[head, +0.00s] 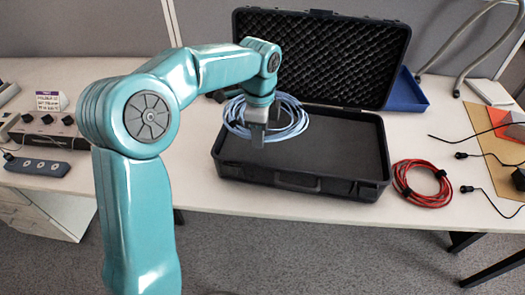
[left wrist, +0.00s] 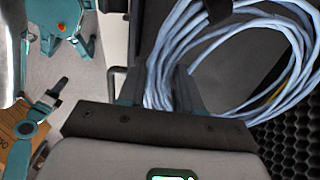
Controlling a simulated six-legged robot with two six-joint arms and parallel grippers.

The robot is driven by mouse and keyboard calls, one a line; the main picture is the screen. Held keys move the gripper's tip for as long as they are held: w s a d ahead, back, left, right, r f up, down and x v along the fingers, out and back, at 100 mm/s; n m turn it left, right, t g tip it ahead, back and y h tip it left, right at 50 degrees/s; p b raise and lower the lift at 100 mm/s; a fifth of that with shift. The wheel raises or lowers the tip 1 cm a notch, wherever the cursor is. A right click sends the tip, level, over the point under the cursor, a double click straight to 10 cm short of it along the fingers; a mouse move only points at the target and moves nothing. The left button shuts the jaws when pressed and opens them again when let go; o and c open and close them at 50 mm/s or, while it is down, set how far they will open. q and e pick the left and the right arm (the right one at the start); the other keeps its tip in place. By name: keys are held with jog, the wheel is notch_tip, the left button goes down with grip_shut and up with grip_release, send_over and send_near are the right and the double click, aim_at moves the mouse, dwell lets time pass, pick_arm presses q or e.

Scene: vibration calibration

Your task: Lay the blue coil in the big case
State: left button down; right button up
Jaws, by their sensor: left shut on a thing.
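The blue coil (head: 292,121) is a bundle of light blue cable loops. My left gripper (head: 262,128) is shut on it and holds it over the left part of the big case. In the left wrist view the coil (left wrist: 237,60) passes between the fingers of my left gripper (left wrist: 166,88), with a black tie on its loops. The big case (head: 335,186) is dark, lies open on the table, and has a flat dark foam bed and a raised lid (head: 330,55) with egg-crate foam. Whether the coil touches the foam, I cannot tell. My right gripper is not in the head view.
A red cable coil (head: 423,184) lies right of the case. Black cables with plugs (head: 477,190) lie further right. A blue tray (head: 407,93) stands behind the case. A black control box (head: 48,130) and a grey power strip (head: 36,166) are at the left.

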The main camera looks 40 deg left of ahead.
aim_at(261, 159)
pick_arm(q)
jog(key=shift+w+f, duration=0.2)
jog(key=shift+f, duration=0.8)
notch_tip(261, 159, down, 4)
jog(key=shift+f+b, duration=0.15)
jog(key=shift+b, duration=0.25)
jog(key=shift+s, duration=0.1)
jog(key=c, duration=1.1)
grip_release()
jog(key=shift+o, duration=0.3)
notch_tip(261, 159, up, 12)
jog(key=shift+r+p, duration=0.1)
jog(key=shift+p, duration=1)
